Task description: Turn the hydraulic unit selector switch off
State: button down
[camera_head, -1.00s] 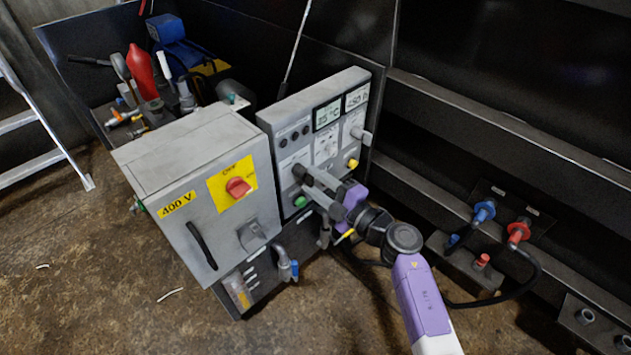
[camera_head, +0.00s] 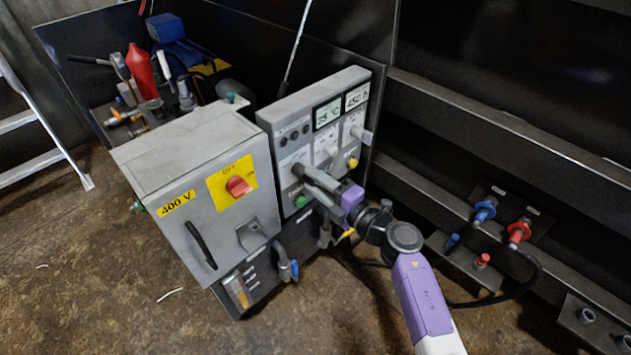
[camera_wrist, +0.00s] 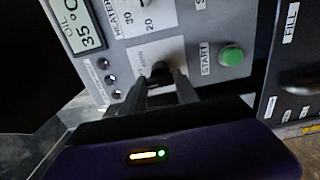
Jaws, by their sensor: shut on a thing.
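The selector switch (camera_wrist: 160,69) is a small dark knob on the grey control panel, between the fingers in the wrist view. Its pointer is mostly hidden by my fingers, so I cannot read its position. My gripper (camera_wrist: 162,80) is shut on the knob, with one dark finger on each side. In the head view my gripper (camera_head: 299,170) reaches the lower left of the control panel (camera_head: 284,115) from the front right, just above the green START button (camera_head: 301,201).
The grey 400 V cabinet (camera_head: 190,215), with its red rotary switch (camera_head: 238,186) on a yellow plate, stands close left of the panel. A yellow knob (camera_head: 352,163) is to the right. Blue (camera_head: 484,211) and red (camera_head: 518,232) hose couplings sit farther right. Floor in front is open.

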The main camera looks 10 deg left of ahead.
jog(key=c, duration=0.9)
grip_release()
jog(key=shift+d, duration=0.1)
jog(key=p+v, duration=0.2)
jog(key=v, duration=0.5)
jog(key=shift+s+d+p, duration=0.25)
jog(key=shift+s+p, duration=0.05)
jog(key=shift+p, duration=0.1)
